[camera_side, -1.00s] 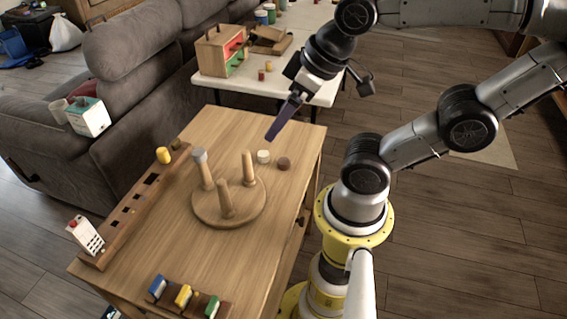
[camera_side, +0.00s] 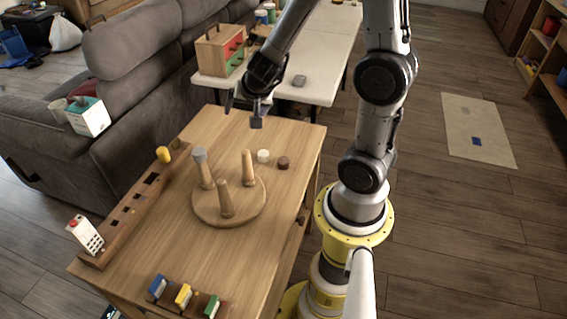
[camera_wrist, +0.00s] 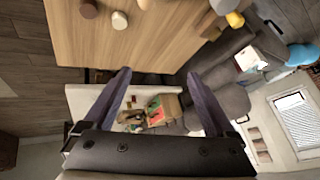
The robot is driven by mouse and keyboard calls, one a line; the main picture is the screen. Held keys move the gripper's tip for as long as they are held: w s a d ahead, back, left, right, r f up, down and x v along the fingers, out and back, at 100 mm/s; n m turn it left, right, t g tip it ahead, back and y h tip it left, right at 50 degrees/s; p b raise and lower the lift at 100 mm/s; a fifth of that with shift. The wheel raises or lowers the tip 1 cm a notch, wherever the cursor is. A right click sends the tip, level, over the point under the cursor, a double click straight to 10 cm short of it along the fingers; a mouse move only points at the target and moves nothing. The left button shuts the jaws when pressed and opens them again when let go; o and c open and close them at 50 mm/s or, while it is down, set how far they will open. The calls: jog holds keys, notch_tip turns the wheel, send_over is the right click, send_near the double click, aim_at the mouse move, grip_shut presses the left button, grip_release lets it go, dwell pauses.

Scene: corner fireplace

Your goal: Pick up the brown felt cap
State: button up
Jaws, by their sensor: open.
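The brown felt cap (camera_side: 284,162) is a short dark brown cylinder on the wooden table, right of a white cap (camera_side: 263,156). In the wrist view the brown cap (camera_wrist: 88,9) is at the top edge, left of the white cap (camera_wrist: 119,20). My gripper (camera_side: 243,111) is open and empty above the table's far end, up and left of the brown cap and apart from it. In the wrist view its two fingers (camera_wrist: 158,74) are spread, with neither cap between them.
A round base (camera_side: 228,217) with three pegs stands left of the caps; a grey cap (camera_side: 199,153) tops one peg. A long slotted rack (camera_side: 130,212) lines the table's left side. A white table (camera_side: 318,80) with a wooden box (camera_side: 211,54) stands behind.

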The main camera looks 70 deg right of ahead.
aim_at(283, 160)
jog(key=s+d+f+m+g, duration=0.3)
jog(key=s+d+f+g, duration=0.15)
jog(key=s+f, duration=0.5)
jog(key=shift+g, duration=0.25)
jog(key=shift+w+a+f+x, duration=0.1)
jog(key=shift+w+a+x, duration=0.15)
jog(key=shift+x, duration=2.2)
jog(key=shift+w+a+f+x, duration=0.15)
jog(key=shift+w+x, duration=0.25)
jog(key=shift+x, duration=2.05)
jog(key=shift+w+a+r+x, duration=0.1)
jog(key=shift+w+a+x, duration=0.15)
jog(key=shift+x, duration=2.15)
jog(key=shift+f, duration=0.1)
jog(key=c, duration=1.3)
